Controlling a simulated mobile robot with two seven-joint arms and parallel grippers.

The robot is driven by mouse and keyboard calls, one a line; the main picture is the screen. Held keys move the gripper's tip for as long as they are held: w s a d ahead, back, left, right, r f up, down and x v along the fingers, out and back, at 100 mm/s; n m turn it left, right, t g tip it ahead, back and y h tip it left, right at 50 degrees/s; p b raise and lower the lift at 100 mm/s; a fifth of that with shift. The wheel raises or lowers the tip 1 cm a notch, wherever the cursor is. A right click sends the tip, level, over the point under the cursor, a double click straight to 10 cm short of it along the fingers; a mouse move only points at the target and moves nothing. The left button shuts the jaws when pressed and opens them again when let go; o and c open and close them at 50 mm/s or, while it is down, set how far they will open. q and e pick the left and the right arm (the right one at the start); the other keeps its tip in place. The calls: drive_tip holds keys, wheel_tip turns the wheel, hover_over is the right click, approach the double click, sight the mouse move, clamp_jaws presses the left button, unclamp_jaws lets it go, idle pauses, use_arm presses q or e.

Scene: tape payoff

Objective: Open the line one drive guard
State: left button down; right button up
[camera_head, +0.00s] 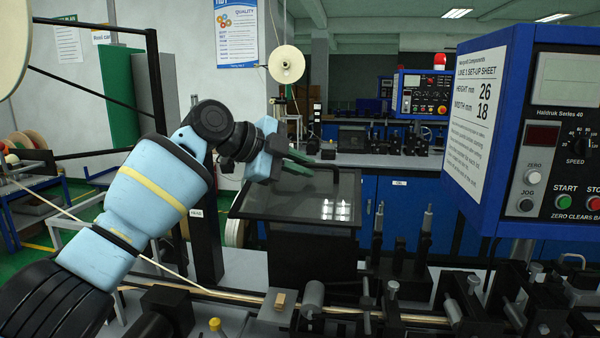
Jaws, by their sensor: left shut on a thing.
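The drive guard (285,208) is a dark-framed box with a see-through top panel, standing behind the line in the middle of the view. Its panel looks roughly flat or slightly tilted; I cannot tell how far it is raised. My right gripper is out of view.
A blue control box (565,130) with a set-up sheet (477,110) stands close at the right. Rollers and dark posts (378,232) line the front bench, with a tape strand (230,296) running along it. A white reel (287,65) hangs behind the gripper.

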use_arm(q)
drive_tip(key=shift+w+r, duration=0.15)
drive_tip(key=shift+w, duration=0.4)
drive_tip(key=shift+d, duration=0.1)
drive_tip(key=c, duration=1.5)
unclamp_jaws()
drive_tip(key=shift+w, duration=0.1)
drive_tip(key=shift+r+v, duration=0.2)
drive_tip(key=shift+v, duration=3.85)
drive_tip(key=shift+d+f, duration=0.1)
drive_tip(key=shift+d, duration=0.05)
